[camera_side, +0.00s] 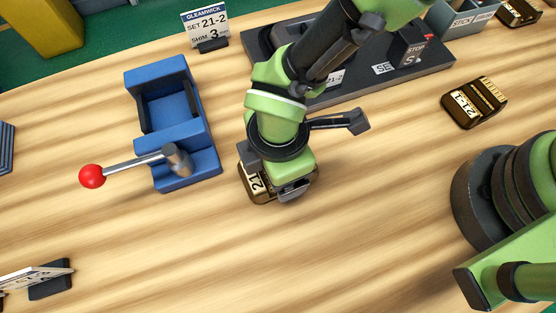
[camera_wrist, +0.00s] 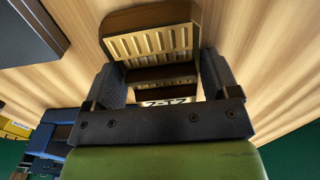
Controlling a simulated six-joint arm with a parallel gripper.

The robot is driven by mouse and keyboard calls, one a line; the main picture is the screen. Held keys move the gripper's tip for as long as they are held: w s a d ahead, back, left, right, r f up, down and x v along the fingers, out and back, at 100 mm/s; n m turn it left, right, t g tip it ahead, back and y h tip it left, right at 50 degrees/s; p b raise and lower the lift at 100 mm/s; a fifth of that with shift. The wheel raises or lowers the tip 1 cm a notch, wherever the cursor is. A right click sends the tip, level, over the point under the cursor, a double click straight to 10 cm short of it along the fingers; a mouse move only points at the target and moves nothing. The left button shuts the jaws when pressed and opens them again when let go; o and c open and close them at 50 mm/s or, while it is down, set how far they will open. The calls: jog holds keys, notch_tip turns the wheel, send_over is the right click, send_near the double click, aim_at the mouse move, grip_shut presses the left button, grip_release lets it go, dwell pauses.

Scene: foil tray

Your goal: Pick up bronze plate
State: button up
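A bronze plate (camera_side: 258,187) with a pale label, of which "21" shows, is under my gripper (camera_side: 275,174) in the side view, at table height and partly hidden by it. In the wrist view the same bronze plate (camera_wrist: 151,42), with a ribbed gold strip, lies between the two fingers of my gripper (camera_wrist: 163,80). The fingers are wide apart, one on each side of the plate. I cannot tell whether they press on it. A second bronze plate (camera_side: 474,103), labelled 21-1, lies on the table to the right.
A blue fixture (camera_side: 171,115) with a red-knobbed lever (camera_side: 92,176) stands to the left. Behind my gripper is a dark base (camera_side: 437,58) with a STOP block. A sign (camera_side: 205,28) reads SET 21-2, SHIM 3. The front middle of the table is clear.

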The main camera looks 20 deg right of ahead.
jog(key=shift+c, duration=0.5)
jog(key=shift+r, duration=0.35)
notch_tip(320, 180, up, 16)
jog(key=shift+r, duration=0.2)
dwell(0.4)
jog(key=w+d+f, duration=0.2)
jog(key=w+d, duration=0.5)
jog(key=w, duration=0.3)
jog(key=w+d+f, duration=0.1)
jog(key=w+d, duration=0.6)
jog(key=w, duration=0.3)
jog(key=shift+m, duration=0.3)
jog(key=shift+w+a+f, duration=0.1)
jog(key=shift+f, duration=1.75)
jog(key=shift+w+a+f, duration=0.1)
jog(key=shift+f, duration=1.7)
jog(key=shift+f, duration=0.5)
